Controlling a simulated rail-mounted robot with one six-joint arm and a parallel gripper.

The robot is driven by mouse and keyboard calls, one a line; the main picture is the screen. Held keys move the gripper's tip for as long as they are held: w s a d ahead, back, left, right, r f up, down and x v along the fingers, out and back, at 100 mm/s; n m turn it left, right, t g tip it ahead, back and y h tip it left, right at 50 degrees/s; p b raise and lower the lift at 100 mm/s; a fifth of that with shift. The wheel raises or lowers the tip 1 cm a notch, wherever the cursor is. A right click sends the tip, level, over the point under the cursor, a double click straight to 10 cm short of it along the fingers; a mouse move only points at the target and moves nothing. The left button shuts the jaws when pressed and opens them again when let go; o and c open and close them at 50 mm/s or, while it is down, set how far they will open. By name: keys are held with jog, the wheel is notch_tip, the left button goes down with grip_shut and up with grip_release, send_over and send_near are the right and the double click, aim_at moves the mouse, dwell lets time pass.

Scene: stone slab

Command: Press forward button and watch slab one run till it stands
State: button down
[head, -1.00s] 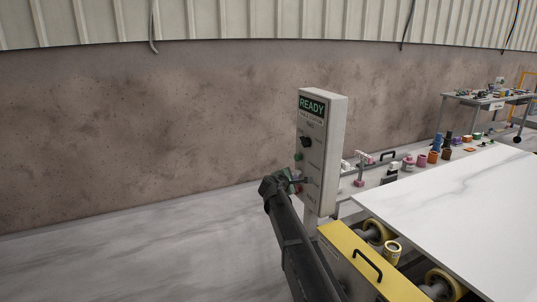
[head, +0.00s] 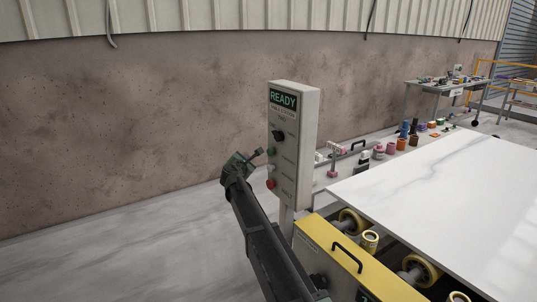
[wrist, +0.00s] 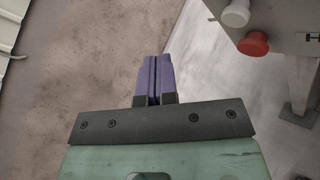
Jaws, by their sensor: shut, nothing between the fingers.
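The grey control box (head: 294,150) stands on a post, its lit green display (head: 283,99) reading READY. Below it are a black knob (head: 278,135), a green button (head: 271,151) and a red button (head: 271,184). My gripper (head: 259,153) is just left of the box face in the head view, fingers shut and empty. In the wrist view the closed purple fingers (wrist: 155,75) are clear of the red button (wrist: 253,43) and a pale button (wrist: 236,13), both to their right. The white veined slab (head: 440,180) lies flat on the roller line.
Yellow rollers (head: 420,270) and a yellow cover (head: 345,258) with a black handle are in front of the slab. Coloured tool heads (head: 390,148) line the ledge behind it. A workbench (head: 445,84) stands at the back right. The floor left of the box is clear.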

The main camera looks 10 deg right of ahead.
jog(key=w+d, duration=0.2)
jog(key=d, duration=0.4)
jog(key=shift+w, duration=0.15)
jog(key=shift+d, duration=0.15)
dwell(1.7)
jog(key=shift+w+d, duration=0.1)
jog(key=shift+d, duration=0.15)
jog(key=shift+w+d, duration=0.2)
jog(key=shift+d, duration=0.35)
dwell(0.7)
jog(key=shift+s+a, duration=0.35)
jog(key=shift+a, duration=0.55)
jog(key=shift+s+a, duration=0.3)
jog(key=shift+a, duration=0.5)
jog(key=shift+s+a, duration=0.25)
jog(key=shift+a, duration=0.5)
jog(key=shift+s+a, duration=0.3)
jog(key=shift+a, duration=0.5)
